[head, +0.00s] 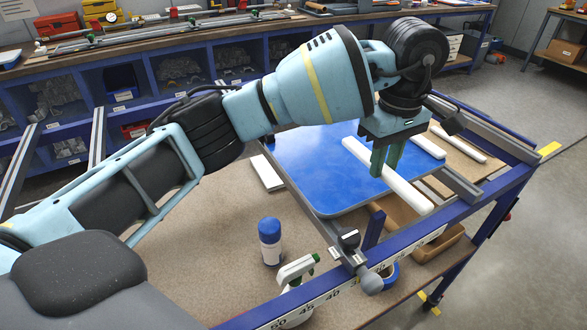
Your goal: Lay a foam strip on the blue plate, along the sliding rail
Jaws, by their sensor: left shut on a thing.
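The blue plate (315,165) lies flat at the blue-framed table. My left gripper (385,170), with green fingers, is shut on a white foam strip (408,194) and points down over the plate's right part. The strip runs from upper left to lower right, and its near end sticks out past the plate's edge. I cannot tell whether the strip touches the plate. A grey rail (305,205) runs along the plate's left edge, with a dark-knobbed clamp (350,240) at its near end. My right gripper is not in view.
More white strips lie right of my gripper: a short one (428,147) and a longer one (458,144). A blue-capped bottle (270,242) and a spray bottle (298,272) stand left of the clamp. A blue tape roll (386,276) is near the scaled front beam (405,250).

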